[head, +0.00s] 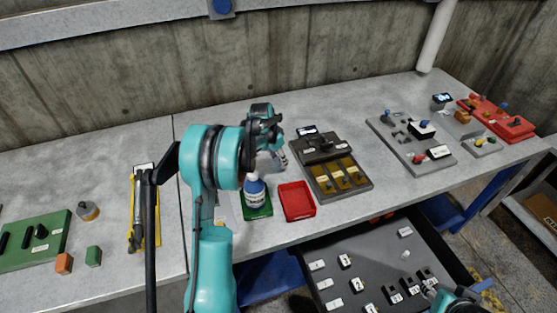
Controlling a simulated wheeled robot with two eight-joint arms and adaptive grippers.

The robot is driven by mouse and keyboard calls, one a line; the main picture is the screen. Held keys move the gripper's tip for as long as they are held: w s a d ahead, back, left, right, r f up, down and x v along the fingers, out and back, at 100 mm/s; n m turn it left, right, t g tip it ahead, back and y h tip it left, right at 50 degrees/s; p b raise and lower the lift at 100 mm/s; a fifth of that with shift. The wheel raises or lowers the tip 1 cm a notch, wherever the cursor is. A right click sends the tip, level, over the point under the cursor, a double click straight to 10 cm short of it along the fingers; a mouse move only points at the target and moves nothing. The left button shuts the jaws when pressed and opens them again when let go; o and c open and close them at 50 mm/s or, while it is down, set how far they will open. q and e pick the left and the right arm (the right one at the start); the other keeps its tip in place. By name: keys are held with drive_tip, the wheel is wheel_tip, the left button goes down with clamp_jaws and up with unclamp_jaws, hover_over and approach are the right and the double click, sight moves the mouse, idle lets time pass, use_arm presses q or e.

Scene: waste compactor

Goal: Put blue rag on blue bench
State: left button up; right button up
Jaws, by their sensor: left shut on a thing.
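My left gripper (280,153) is over the grey top of the workbench (110,160), behind a white and blue bottle (255,191). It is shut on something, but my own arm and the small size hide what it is. I cannot make out a blue rag anywhere. The bench has a grey top and blue legs (445,212). My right gripper (428,289) is at the lower right, by the open drawer, and its fingers are too small to read.
A green tray (262,211) and a red tray (297,201) lie near the front edge. A brown fixture (325,150), a grey plate (398,140) and red blocks (500,120) stand to the right. The open drawer (330,255) holds several small labelled parts. A concrete wall (280,60) is behind.

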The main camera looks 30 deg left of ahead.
use_arm(q)
drive_tip(key=o, duration=1.1)
drive_tip(key=shift+f, duration=0.1)
drive_tip(key=shift+o, duration=0.2)
